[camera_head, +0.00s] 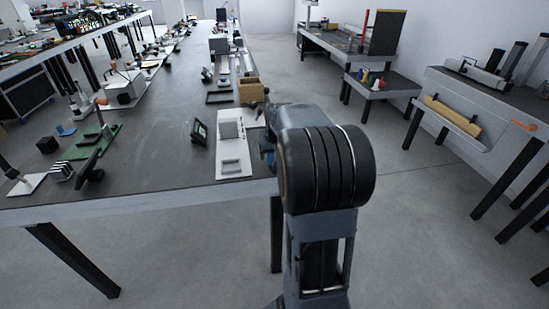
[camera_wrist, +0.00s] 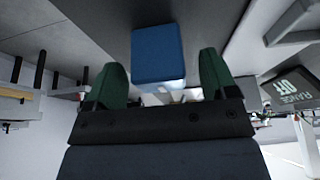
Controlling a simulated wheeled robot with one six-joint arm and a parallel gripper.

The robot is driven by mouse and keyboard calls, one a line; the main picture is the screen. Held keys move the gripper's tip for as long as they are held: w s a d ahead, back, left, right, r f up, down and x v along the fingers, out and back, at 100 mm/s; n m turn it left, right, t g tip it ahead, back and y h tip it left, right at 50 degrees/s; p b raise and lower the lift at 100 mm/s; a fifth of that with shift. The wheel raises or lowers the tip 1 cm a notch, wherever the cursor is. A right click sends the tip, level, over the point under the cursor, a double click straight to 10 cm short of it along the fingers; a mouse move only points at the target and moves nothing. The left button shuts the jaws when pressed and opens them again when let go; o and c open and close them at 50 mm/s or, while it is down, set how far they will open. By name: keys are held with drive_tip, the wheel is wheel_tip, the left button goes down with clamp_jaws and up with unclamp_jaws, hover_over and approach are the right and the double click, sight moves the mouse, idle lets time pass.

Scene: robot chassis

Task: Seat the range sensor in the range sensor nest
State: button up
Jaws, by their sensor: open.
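A blue block (camera_wrist: 158,55), which I take to be the range sensor, shows in the wrist view just past and between the tips of my gripper (camera_wrist: 163,78). In the head view, a white plate (camera_head: 236,148) at the table's front right edge bears a low square frame, likely the nest (camera_head: 231,168), which looks empty. My arm hides most of my gripper there.
A dark display (camera_head: 198,132) stands left of the plate; its "RANGE OFF" text reads in the wrist view (camera_wrist: 290,92). A white upright block (camera_head: 230,125) stands behind the frame. A tan box (camera_head: 250,90) is farther back.

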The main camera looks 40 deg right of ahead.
drive_tip(key=shift+c, duration=0.3)
drive_tip(key=c, duration=0.9)
drive_tip(key=shift+c, duration=0.3)
